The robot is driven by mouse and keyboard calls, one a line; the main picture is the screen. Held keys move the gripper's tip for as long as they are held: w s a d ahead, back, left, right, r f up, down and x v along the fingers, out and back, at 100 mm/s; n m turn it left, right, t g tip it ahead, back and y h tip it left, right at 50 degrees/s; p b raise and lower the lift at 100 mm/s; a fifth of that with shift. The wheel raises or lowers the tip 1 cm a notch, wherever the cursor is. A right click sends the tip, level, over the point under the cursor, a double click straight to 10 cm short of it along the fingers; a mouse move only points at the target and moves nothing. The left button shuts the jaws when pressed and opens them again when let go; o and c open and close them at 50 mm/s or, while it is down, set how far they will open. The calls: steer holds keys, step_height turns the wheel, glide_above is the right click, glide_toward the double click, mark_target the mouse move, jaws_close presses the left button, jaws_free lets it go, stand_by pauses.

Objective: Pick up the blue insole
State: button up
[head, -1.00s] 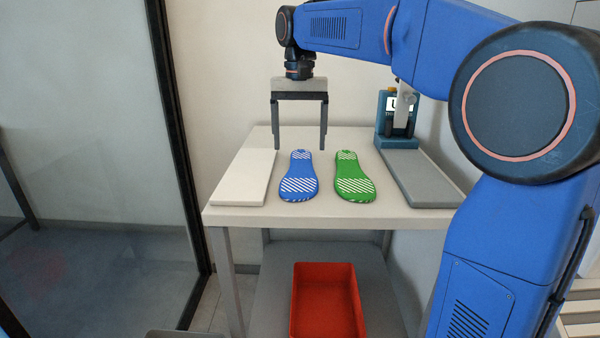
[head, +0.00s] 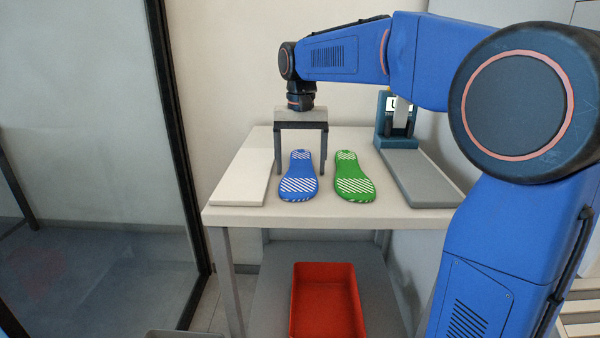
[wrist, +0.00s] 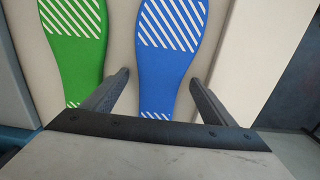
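The blue insole (head: 299,179) lies flat on the white table, with white hatched patches at its toe and heel. My gripper (head: 301,173) is open, its two fingers pointing down on either side of the blue insole. In the wrist view the blue insole (wrist: 165,72) lies between the spread fingers (wrist: 160,80), with a gap on each side. I cannot tell whether the fingertips touch the table.
A green insole (head: 354,180) lies to the right of the blue one. A white board (head: 240,178) lies to the left. A grey plate with a teal device (head: 388,128) stands at the right. A red bin (head: 326,300) sits on the lower shelf.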

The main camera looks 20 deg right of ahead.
steer(key=c, duration=1.1)
steer(key=shift+r, duration=0.1)
